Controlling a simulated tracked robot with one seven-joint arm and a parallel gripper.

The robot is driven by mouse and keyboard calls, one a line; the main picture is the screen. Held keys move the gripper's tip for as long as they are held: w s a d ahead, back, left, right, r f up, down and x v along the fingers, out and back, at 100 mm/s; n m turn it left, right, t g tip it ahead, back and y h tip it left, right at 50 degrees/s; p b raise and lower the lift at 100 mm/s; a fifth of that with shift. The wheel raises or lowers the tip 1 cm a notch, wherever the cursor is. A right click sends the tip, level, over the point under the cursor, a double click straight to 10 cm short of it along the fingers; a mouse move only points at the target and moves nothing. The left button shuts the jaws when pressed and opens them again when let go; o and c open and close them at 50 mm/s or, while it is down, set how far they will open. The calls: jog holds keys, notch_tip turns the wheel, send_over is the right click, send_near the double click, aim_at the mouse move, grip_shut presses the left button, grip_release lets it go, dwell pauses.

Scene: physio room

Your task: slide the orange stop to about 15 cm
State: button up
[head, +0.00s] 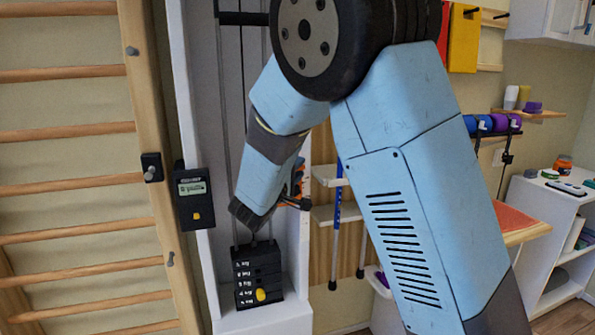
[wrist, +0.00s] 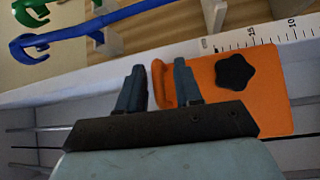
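The orange stop (wrist: 262,105) is a flat orange plate with a black star-shaped knob (wrist: 234,71), seen at the right of the wrist view. An upright orange tab (wrist: 158,82) stands at its left end. My gripper (wrist: 160,70) is open, with one finger on each side of the tab and a small gap at the left finger. Whether the right finger touches it I cannot tell. A white scale (wrist: 262,35) with black marks runs behind the plate; part of it is out of frame. In the head view my arm hides most of the stop and gripper.
Blue and green hooked items (wrist: 95,25) are beyond the rail in the wrist view. In the head view, a weight stack (head: 257,272) and a small display box (head: 193,196) stand left of my arm. Wooden wall bars (head: 70,130) are at far left, a white shelf (head: 560,225) at right.

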grip_shut()
dwell(0.6)
